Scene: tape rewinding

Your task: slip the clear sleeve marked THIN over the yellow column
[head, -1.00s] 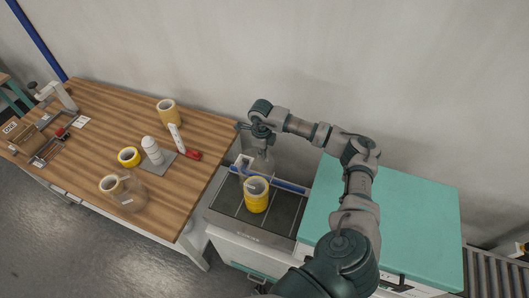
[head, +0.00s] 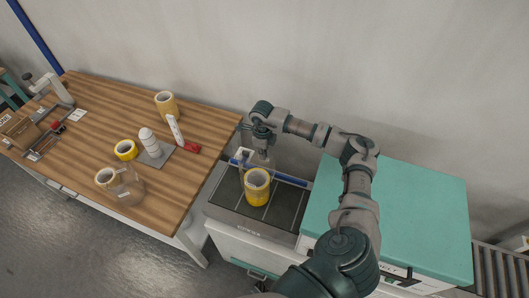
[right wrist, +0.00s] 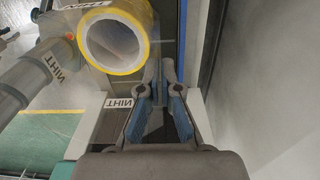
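The yellow column (head: 257,192) is a squat upright ring stack on the dark-topped stand. Its open top also shows in the right wrist view (right wrist: 147,62). My right gripper (head: 262,153) is behind the column and above the stand. In the right wrist view its fingertips (right wrist: 161,68) are close together beside the column and appear to pinch the thin wall of the clear sleeve (right wrist: 118,103). Several THIN labels show on the sleeve. Its clear walls are hard to make out, and I cannot tell whether it is around the column or beside it. My left gripper is not in view.
The wooden table (head: 100,100) at left holds another clear sleeve (head: 128,188), tan rolls, a yellow roll (head: 125,149), a white bottle (head: 149,141) and a red-and-white tool (head: 190,147). A teal-topped cabinet (head: 420,215) stands right of the stand, with a wall behind.

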